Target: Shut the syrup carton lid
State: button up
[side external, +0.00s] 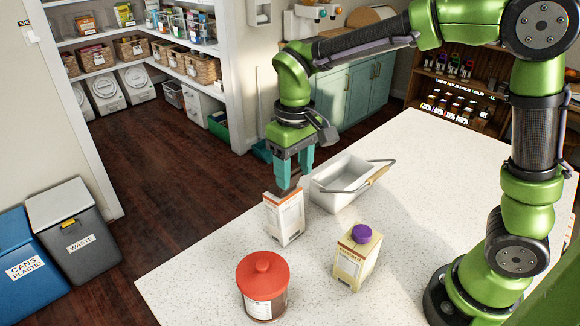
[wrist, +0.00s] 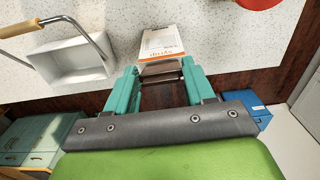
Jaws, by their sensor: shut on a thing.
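The syrup carton (side external: 284,220) is white with orange markings and stands upright on the speckled counter. The lid's exact angle is partly hidden by the fingers.
A white basket with a raised handle (side external: 338,199) stands right behind the carton. A red-lidded jar (side external: 263,276) and a cream carton with a purple cap (side external: 354,262) stand in front. The counter (side external: 440,200) is clear to the right.

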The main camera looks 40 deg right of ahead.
jog(key=shift+w+r, duration=0.1)
jog(key=shift+w, duration=0.2)
jog(key=shift+w+r, duration=0.1)
jog(key=shift+w, duration=0.25)
jog(key=shift+w, duration=0.2)
dwell(0.3)
jog(key=shift+w, duration=0.2)
jog(key=shift+w, duration=1.2)
dwell(2.0)
jog(key=o, duration=0.4)
jog(key=shift+o, duration=0.2)
jog(key=shift+r, duration=0.15)
notch_tip(320, 180, up, 7)
dwell(0.5)
